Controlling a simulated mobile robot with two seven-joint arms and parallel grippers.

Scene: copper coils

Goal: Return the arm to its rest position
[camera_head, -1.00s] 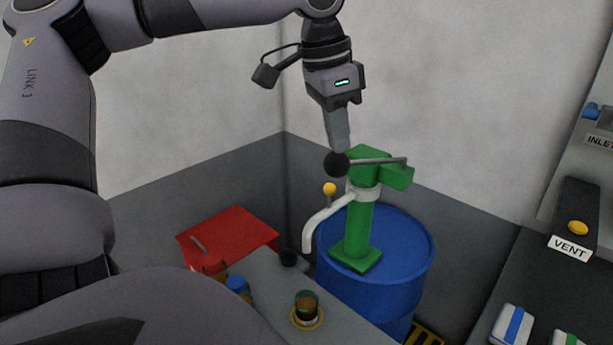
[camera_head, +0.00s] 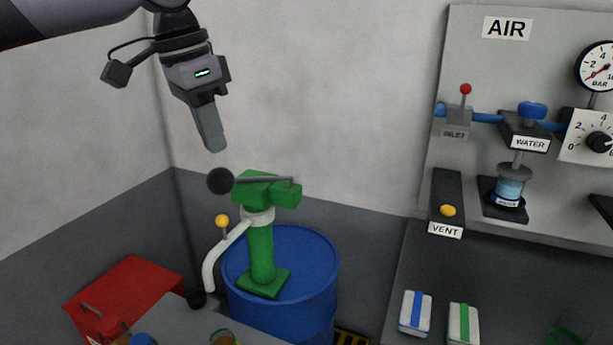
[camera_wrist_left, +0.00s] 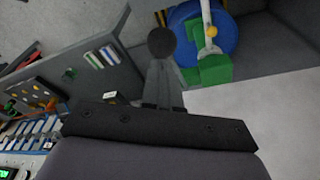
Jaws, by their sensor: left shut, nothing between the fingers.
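My left gripper (camera_head: 212,140) hangs from the arm at the upper left of the head view. Its fingers are shut, with nothing between them. It is above and a little left of the black ball end (camera_head: 220,181) of the green hand pump's lever (camera_head: 265,181), with a small gap in the picture. The green pump (camera_head: 262,250) stands upright on a blue drum (camera_head: 305,290). In the left wrist view the shut fingers (camera_wrist_left: 163,85) show with the black ball (camera_wrist_left: 161,42) beyond their tips. My right gripper is not in view.
A red box (camera_head: 120,290) stands at the lower left, near a grey bench top (camera_head: 175,318). An AIR panel (camera_head: 470,60) with valves and a gauge is on the right wall. Blue- and green-striped packs (camera_head: 415,312) lie on the dark surface below. The wall between pump and panel is clear.

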